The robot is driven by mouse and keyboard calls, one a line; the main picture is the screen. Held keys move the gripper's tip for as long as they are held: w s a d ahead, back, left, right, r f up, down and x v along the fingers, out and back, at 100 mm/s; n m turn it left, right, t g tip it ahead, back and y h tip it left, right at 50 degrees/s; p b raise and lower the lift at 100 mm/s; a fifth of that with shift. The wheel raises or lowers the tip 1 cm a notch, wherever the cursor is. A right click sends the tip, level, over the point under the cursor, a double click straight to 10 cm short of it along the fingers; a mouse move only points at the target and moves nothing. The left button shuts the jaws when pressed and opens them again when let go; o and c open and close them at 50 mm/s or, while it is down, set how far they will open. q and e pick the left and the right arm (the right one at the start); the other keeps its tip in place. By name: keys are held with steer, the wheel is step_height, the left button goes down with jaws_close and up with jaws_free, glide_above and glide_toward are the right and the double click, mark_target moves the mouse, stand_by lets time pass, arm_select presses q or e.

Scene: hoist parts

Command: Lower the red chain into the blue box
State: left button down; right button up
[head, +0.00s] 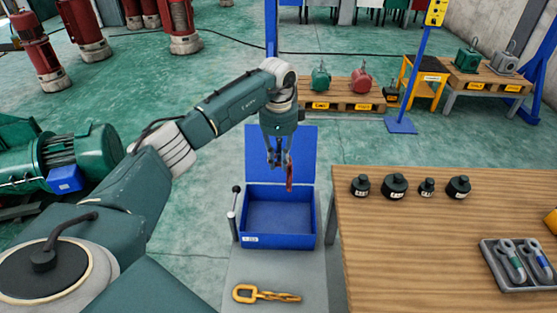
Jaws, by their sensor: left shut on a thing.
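The blue box (279,215) stands with its lid (299,150) raised on a grey stand in the middle of the head view. Its floor looks empty. My left gripper (278,162) points down above the box, in front of the open lid. It is shut on the red chain (289,176), of which only a short red piece shows, hanging below the fingers and above the box floor. The rest of the chain is hidden or too small to make out. My right gripper is not in view.
A yellow chain (266,294) lies on the grey stand (245,268) in front of the box. A lever (233,210) stands at the box's left. The wooden table (420,240) at right holds several black weights (394,187) and a tray of shackles (517,263).

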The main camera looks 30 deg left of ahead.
arm_select(q)
step_height(320, 180, down, 17)
steer(key=b, duration=0.9)
steer(key=shift+f, duration=0.2)
stand_by(1.3)
steer(key=c, duration=1.5)
jaws_free()
step_height(320, 180, up, 12)
steer(key=shift+r, duration=0.1)
